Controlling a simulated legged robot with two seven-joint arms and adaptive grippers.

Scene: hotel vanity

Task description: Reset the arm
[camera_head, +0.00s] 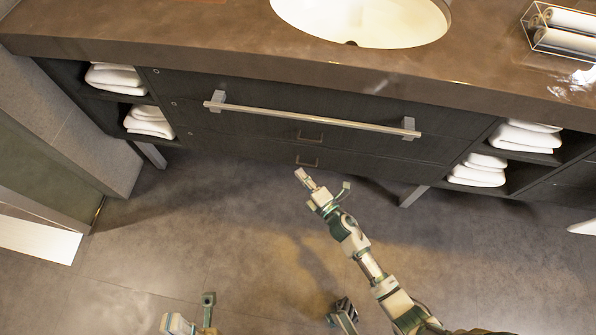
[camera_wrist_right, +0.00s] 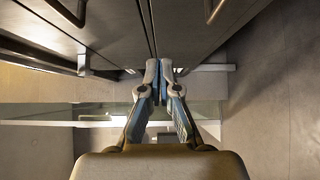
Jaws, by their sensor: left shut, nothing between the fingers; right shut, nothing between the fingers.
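My right arm reaches up from the lower right in the head view. Its gripper (camera_head: 302,176) is shut and empty, over the floor just in front of the vanity's lower drawers. In the right wrist view the fingertips of this gripper (camera_wrist_right: 159,68) are together with nothing between them. My left gripper (camera_head: 176,323) shows only in part at the bottom left edge of the head view. It is shut, low over the floor and well away from the vanity.
The vanity has a dark counter (camera_head: 190,40) with a white sink (camera_head: 365,20) and a long metal rail (camera_head: 310,117) across its front. Folded towels (camera_head: 115,77) fill the side shelves. A clear tray (camera_head: 562,45) holds rolled items. The floor (camera_head: 200,220) between my arms is clear.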

